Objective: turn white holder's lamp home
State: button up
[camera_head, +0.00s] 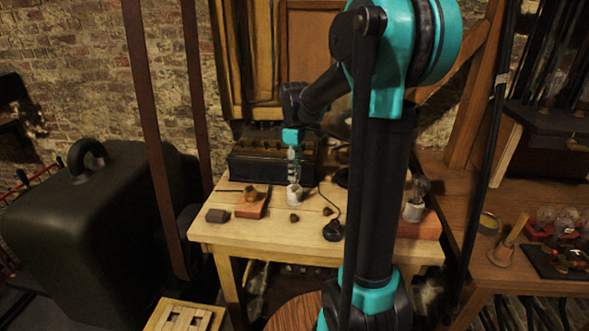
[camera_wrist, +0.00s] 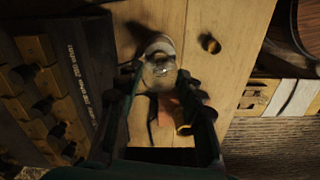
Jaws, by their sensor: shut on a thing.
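The white holder (camera_head: 294,195) stands upright on the wooden table, below my arm's end. In the wrist view the white holder (camera_wrist: 157,44) shows as a pale round body at the top. A glass lamp (camera_wrist: 160,68) sits at it, between my fingers. My gripper (camera_head: 293,172) points straight down over the holder and is shut on the lamp. In the wrist view, my gripper (camera_wrist: 160,80) has one dark finger on each side of the glass. How far the lamp's base sits in the holder is hidden.
A brass-coloured holder on a reddish block (camera_head: 252,204) stands to the left. Another pale holder (camera_head: 413,211) with a bulb stands at the right. A black battery box (camera_head: 262,168) is behind. Small knobs and a dark corded piece (camera_head: 333,231) lie in front.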

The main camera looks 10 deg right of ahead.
jog(key=m, duration=0.5)
jog(key=shift+m, duration=0.7)
jog(key=m, duration=0.6)
jog(key=shift+m, duration=0.3)
